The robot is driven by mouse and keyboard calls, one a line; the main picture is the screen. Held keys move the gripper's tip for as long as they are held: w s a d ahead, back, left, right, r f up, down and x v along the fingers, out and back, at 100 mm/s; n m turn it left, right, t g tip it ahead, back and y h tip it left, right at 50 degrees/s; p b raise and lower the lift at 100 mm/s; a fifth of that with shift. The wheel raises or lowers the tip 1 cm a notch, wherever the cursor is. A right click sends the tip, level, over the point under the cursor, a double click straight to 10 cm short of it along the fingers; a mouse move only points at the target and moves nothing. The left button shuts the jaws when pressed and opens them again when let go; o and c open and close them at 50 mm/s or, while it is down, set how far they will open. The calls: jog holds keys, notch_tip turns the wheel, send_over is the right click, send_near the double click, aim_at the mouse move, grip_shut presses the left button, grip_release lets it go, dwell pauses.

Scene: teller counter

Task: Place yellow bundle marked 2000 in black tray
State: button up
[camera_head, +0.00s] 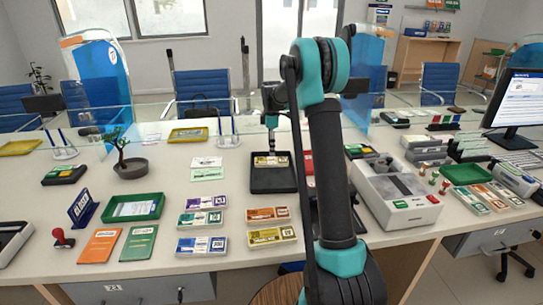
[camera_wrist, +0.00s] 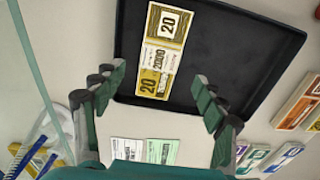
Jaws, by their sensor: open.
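The yellow bundle marked 2000 (camera_head: 270,161) lies flat in the black tray (camera_head: 272,183), toward its far side. In the wrist view the bundle (camera_wrist: 163,52) shows its "20" and "2000" print, and the dark floor of the tray (camera_wrist: 232,58) is bare around it. My gripper (camera_head: 271,146) is above the far part of the tray. In the wrist view its two fingers (camera_wrist: 158,80) are spread wide, one on each side of the bundle's near end, with nothing between them. The bundle appears free of both fingers.
Other bundles in several colours lie nearer the front, including another yellow one (camera_head: 272,236). A green tray (camera_head: 135,207) stands at the left and a white machine (camera_head: 395,195) at the right. A glass screen (camera_head: 150,130) runs behind. Counter left of the black tray is partly clear.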

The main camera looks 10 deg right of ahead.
aim_at(272, 161)
notch_tip(272, 161, up, 6)
dwell(0.5)
